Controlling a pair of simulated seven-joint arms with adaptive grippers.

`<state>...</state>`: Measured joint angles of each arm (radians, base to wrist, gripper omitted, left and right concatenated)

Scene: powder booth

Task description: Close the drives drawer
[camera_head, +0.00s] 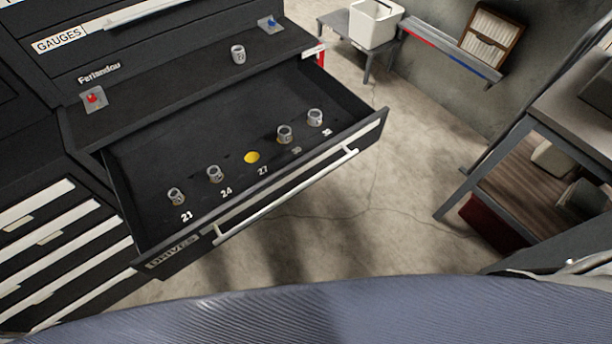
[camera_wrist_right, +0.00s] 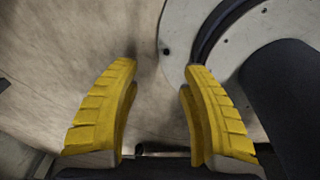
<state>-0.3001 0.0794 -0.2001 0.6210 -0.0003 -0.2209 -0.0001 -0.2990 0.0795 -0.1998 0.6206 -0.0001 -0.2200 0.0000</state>
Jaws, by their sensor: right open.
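The drives drawer (camera_head: 150,215) is pulled out of the black tool chest in the head view. Its front carries a "DRIVES" label (camera_head: 172,252) and a long pale bar handle (camera_head: 290,195). Inside it, several grey sockets stand by printed sizes, such as one by 21 (camera_head: 175,197), one by 24 (camera_head: 214,174) and one at the far right end (camera_head: 315,117). A yellow round spot (camera_head: 252,158) shows by 27, with no socket on it. My right gripper (camera_wrist_right: 160,75) is open and empty over bare floor in the right wrist view. My left gripper is not in view.
A loose socket (camera_head: 238,55) stands on the ledge above the drawer, between a red switch (camera_head: 92,98) and a blue one (camera_head: 270,24). A low table with a white bin (camera_head: 375,22) stands behind. A workbench (camera_head: 560,150) is at the right. Floor in front of the drawer is clear.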

